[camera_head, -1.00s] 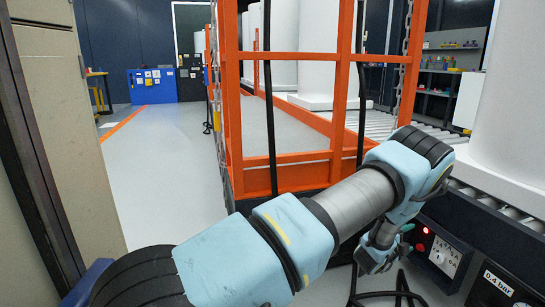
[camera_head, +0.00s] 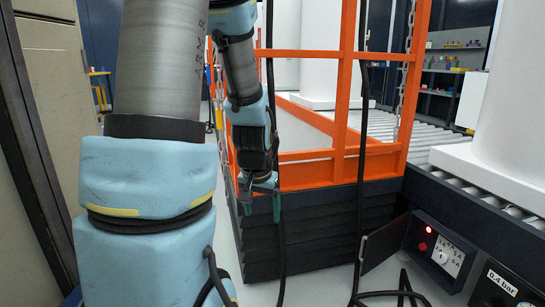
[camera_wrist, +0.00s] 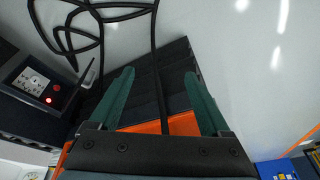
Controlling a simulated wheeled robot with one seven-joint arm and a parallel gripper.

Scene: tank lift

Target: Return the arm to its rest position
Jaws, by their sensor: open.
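My arm rises at the left of the head view and bends over, with its forearm hanging down. My gripper (camera_head: 262,186) points downward in front of the orange-railed lift. I cannot tell how far the fingertips are from the lift.
The lift's orange railing (camera_head: 345,120) stands close ahead. A control box (camera_head: 440,249) with a lit red lamp and a gauge box (camera_head: 507,290) sit at the right. Black cables hang and loop on the floor. A beige cabinet (camera_head: 50,90) is near at the left.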

